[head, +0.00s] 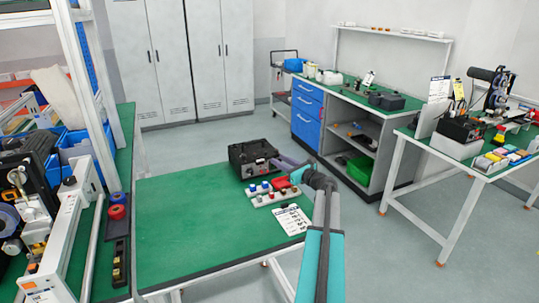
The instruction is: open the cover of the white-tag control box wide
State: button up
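A black box (252,152) stands near the far right corner of the green-topped table in the middle. It has a dark raised part and small red and light details on its front. It is too small to tell whether a white tag is on it or how its cover stands. My arm reaches in from the lower right, and its end, my gripper (276,163), is at the box's right side. I cannot tell whether it touches the box, and its fingers are too small to read.
In front of the box lie a pale strip with blue and red knobs (268,194) and a printed sheet (292,219). The table's left part (190,225) is clear. Another black box (462,131) stands on the right bench. A blue-drawer cabinet (308,112) stands behind.

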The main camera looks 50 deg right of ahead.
aim_at(269, 158)
jog(key=shift+w+d+p, duration=0.15)
jog(key=shift+w+p, duration=0.25)
jog(key=shift+w, duration=1.45)
jog(key=shift+w+d+p, duration=0.1)
jog(key=shift+w+p, duration=0.25)
jog(key=shift+w, duration=1.5)
grip_shut()
jog(key=shift+a, duration=0.1)
